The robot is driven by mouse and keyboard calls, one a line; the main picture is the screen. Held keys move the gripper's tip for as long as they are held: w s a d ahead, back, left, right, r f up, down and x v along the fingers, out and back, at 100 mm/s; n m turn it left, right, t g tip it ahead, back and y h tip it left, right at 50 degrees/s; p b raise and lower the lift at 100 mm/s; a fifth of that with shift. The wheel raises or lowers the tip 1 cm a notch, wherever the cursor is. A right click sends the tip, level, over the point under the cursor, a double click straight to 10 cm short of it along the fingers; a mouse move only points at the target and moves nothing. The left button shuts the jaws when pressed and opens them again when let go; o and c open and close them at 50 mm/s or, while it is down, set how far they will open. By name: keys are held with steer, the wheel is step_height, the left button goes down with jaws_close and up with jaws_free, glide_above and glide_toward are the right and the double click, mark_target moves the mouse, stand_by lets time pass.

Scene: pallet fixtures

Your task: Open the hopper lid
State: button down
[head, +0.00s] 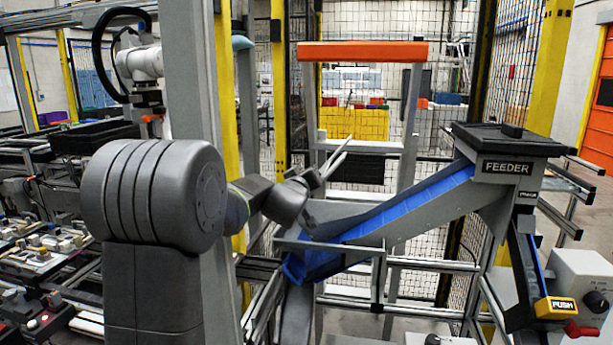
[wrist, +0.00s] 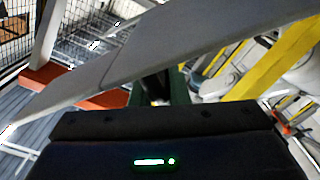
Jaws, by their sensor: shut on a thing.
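The hopper is the grey box marked FEEDER (head: 508,167) at the right of the head view. Its flat black lid (head: 475,134) lies level on top, closed, with a small black handle (head: 512,130) standing on it. My gripper (head: 325,170) is well to the left of the lid, apart from it, above the blue chute. It is shut on what looks like a thin, pale grey piece (head: 337,158). In the wrist view a grey slab (wrist: 140,72) crosses close in front of the dark gripper body. It hides the fingertips, so the hold is unclear. The lid is not recognisable there.
The blue chute (head: 400,213) slopes from the hopper down to the left, below my gripper. An orange-topped frame (head: 362,52) stands behind. A yellow PUSH flap (head: 556,307) and a grey control box (head: 585,280) are at lower right. Mesh fencing closes the back.

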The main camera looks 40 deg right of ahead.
steer(key=c, duration=1.7)
jaws_free()
steer(key=shift+f, duration=0.1)
steer(key=shift+o, duration=1.2)
steer(key=shift+w+a, duration=0.2)
steer(key=shift+s+d, duration=0.1)
steer(key=shift+s, duration=0.1)
steer(key=b+v, duration=0.2)
steer(key=v, duration=1.1)
steer(key=shift+a, duration=0.4)
steer(key=shift+s, duration=0.1)
